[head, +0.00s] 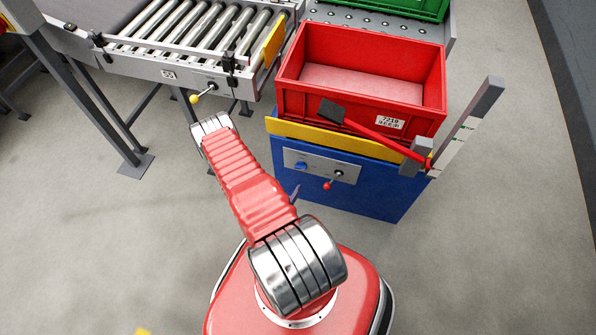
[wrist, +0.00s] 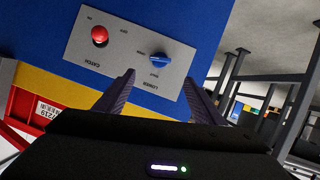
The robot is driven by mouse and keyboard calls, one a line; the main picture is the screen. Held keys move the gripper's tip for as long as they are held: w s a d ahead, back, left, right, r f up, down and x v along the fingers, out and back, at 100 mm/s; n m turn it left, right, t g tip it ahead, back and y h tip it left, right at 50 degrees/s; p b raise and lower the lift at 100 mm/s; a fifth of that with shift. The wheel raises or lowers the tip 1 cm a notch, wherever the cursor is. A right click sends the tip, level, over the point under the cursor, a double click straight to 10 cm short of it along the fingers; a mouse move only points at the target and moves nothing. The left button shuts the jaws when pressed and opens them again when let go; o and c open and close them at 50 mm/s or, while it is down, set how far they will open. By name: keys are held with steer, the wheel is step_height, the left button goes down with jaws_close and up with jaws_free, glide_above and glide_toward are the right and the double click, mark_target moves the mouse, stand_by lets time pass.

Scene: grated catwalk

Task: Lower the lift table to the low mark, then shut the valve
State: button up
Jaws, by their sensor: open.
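The lift table (head: 390,190) is a blue cabinet with a yellow top edge, and a red crate (head: 290,98) stands on it. Its grey front panel (head: 345,172) carries a blue valve knob (head: 302,166) and a red-ended catch lever (head: 328,185). In the wrist view the panel is upside down, with the blue knob (wrist: 158,60) and the red end (wrist: 99,35). My gripper (wrist: 160,78) is open and empty, its fingers pointing at the panel, apart from the knob. In the head view my arm hides most of it. I cannot read the knob's setting.
A grey post with a marked white scale (head: 452,148) stands at the table's right. A red lever with a black pad (head: 332,110) slants across the crate's front. A roller conveyor (head: 165,70) with a yellow-ended lever (head: 196,98) stands left. The floor at right is clear.

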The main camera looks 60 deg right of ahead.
mark_target(300, 168)
steer(key=shift+d, duration=0.15)
steer(key=x, duration=1.3)
steer(key=shift+d+f, duration=0.2)
steer(key=shift+d, duration=0.1)
steer(key=shift+c, duration=0.5)
steer(key=c, duration=0.9)
